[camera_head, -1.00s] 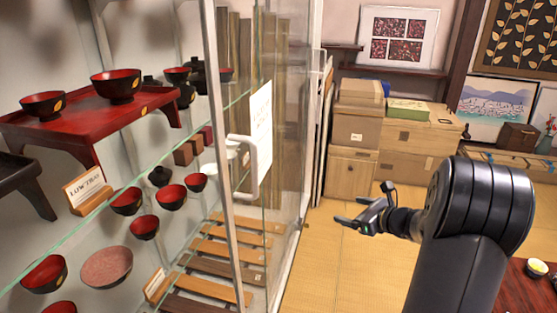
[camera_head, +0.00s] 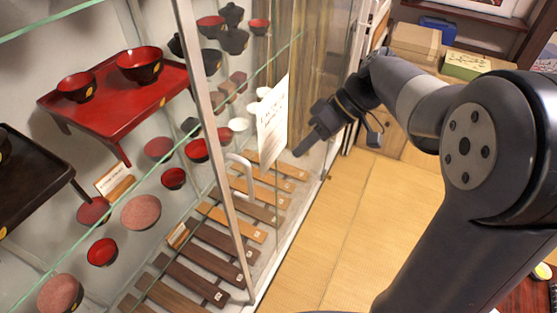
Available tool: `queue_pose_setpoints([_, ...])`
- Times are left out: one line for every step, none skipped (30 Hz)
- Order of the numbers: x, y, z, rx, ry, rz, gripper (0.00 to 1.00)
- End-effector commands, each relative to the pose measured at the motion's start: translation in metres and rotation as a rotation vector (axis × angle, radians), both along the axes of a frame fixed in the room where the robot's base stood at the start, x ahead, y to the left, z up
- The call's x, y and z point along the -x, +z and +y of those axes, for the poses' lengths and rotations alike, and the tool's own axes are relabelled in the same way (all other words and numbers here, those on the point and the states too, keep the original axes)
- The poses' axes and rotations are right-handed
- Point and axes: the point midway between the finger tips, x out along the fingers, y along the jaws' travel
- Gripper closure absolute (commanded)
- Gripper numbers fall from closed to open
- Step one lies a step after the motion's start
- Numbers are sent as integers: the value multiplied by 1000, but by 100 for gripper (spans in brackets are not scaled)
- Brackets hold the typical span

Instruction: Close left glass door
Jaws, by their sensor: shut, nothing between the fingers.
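The glass door has a pale metal upright (camera_head: 205,95) and a white bar handle (camera_head: 250,182) on that upright. A white paper sign (camera_head: 271,120) shows at the glass, right of the handle. The cabinet's left part, beyond the upright, shows no clear pane in front, but I cannot tell exactly how far the door stands open. My gripper (camera_head: 302,150) is shut and empty. It is right of the handle and sign, pointing left and down towards the glass. I cannot tell whether it touches the glass.
A red tray (camera_head: 95,107) with bowls stands on the glass shelf, with a dark tray (camera_head: 35,180) beside it. More bowls and wooden planks (camera_head: 205,262) lie lower in the cabinet. Boxes (camera_head: 415,42) stand at the back. The tatami floor (camera_head: 320,240) in front is clear.

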Motion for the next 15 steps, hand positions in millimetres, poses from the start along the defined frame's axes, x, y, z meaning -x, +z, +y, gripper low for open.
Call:
queue_pose_setpoints([5, 9, 2, 6, 54, -23, 100])
queue_pose_setpoints([7, 10, 3, 10, 77, -33, 100])
queue_pose_setpoints([8, 10, 4, 13, 101, -44, 100])
queue_pose_setpoints([10, 10, 4, 15, 113, -48, 100])
queue_pose_setpoints([10, 9, 5, 15, 120, -51, 100])
queue_pose_setpoints([11, 7, 6, 15, 126, -53, 100])
queue_pose_setpoints([12, 5, 8, 15, 127, -53, 100])
queue_pose_setpoints([13, 2, 10, 15, 127, -53, 100])
queue_pose_setpoints([14, -2, 13, 15, 127, -52, 100])
queue_pose_setpoints([15, -6, 16, 16, 127, -51, 100])
queue_pose_setpoints([16, -10, 19, 16, 126, -52, 100])
queue_pose_setpoints([18, -16, 24, 15, 126, -49, 100])
queue_pose_setpoints([19, -21, 28, 16, 126, -50, 100])
queue_pose_setpoints([21, -26, 31, 16, 126, -49, 100])
queue_pose_setpoints([23, -33, 37, 15, 125, -47, 100])
